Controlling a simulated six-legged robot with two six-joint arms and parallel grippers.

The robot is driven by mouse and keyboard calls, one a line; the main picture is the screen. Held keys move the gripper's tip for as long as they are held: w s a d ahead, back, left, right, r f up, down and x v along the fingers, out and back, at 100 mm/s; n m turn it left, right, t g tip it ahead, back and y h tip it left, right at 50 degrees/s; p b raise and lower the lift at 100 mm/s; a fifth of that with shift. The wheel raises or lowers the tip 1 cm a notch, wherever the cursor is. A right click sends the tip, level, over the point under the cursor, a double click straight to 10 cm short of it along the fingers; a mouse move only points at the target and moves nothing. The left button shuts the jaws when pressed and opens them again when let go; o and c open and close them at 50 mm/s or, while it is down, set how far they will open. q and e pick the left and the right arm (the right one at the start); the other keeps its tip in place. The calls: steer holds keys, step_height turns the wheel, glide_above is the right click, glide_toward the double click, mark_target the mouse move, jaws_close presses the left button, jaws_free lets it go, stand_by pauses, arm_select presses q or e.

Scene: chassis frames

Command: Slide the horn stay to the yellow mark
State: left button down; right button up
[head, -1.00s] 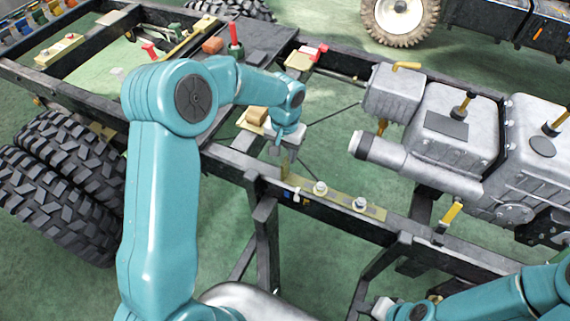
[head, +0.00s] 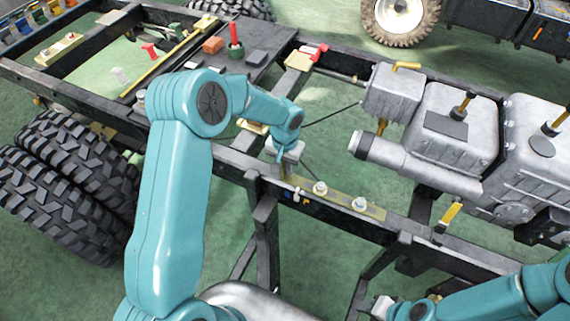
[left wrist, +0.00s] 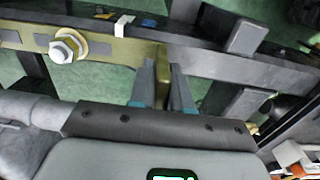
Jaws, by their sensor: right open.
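The horn stay (head: 338,199) is a flat olive-yellow strip with two bolts, lying along the near frame rail; its upright tab (head: 285,168) stands at its left end. My left gripper (head: 285,158) is over that tab. In the left wrist view the fingers (left wrist: 163,92) stand either side of the tab (left wrist: 163,68), very close to it; whether they press on it I cannot tell. A small yellow mark (left wrist: 103,15) shows on the rail beside a white tag (left wrist: 124,24) and a blue patch. My right gripper (head: 381,307) is open and empty at the bottom.
The grey engine block (head: 450,140) with its pipe lies right of the stay, beyond the rail. A tyre pair (head: 70,180) is at left. A dark deck (head: 250,50) with small parts lies behind my left arm. Rail right of the stay looks clear.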

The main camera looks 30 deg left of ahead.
arm_select(q)
steer(key=d+b, duration=0.1)
steer(key=d, duration=0.1)
steer(key=shift+w+d+f+b, duration=0.1)
steer(key=shift+d+f+b, duration=0.05)
steer(key=shift+d+b, duration=0.25)
steer(key=shift+d+r, duration=0.2)
steer(key=shift+d, duration=0.2)
steer(key=shift+a, duration=0.15)
steer(key=c, duration=1.2)
jaws_free()
steer(key=shift+a, duration=0.15)
steer(key=shift+o, duration=0.2)
steer(key=shift+d, duration=0.2)
steer(key=shift+a+r, duration=0.15)
steer(key=shift+r, duration=0.2)
step_height(320, 180, up, 16)
steer(key=shift+f, duration=0.15)
